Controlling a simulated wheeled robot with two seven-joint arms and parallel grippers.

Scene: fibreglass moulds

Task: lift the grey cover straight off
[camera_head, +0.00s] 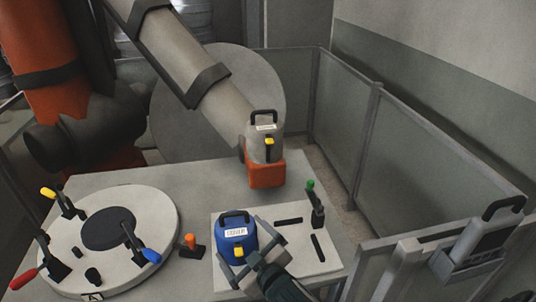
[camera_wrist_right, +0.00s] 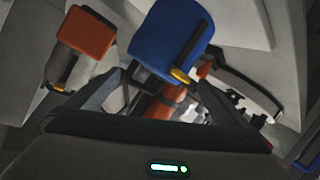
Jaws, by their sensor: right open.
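The grey cover (camera_head: 264,147) has a black handle on top and a yellow latch on its front. It sits upright on an orange block (camera_head: 267,175) at the back of the table. In the right wrist view the orange block (camera_wrist_right: 87,32) appears at upper left, with the grey cover (camera_wrist_right: 72,66) partly visible below it. My right gripper (camera_head: 240,238) is open and empty at the table's front, close to a blue cover and apart from the grey one. I cannot tell whether it touches the blue cover. My left gripper is not in view.
The blue cover (camera_head: 236,231) stands on a white plate (camera_head: 300,262) with a green-tipped clamp (camera_head: 315,205). A round fixture (camera_head: 160,215) with several coloured clamps is at left. Another grey device (camera_head: 482,243) hangs on the right fence. A large pale arm (camera_head: 220,100) reaches down behind the grey cover.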

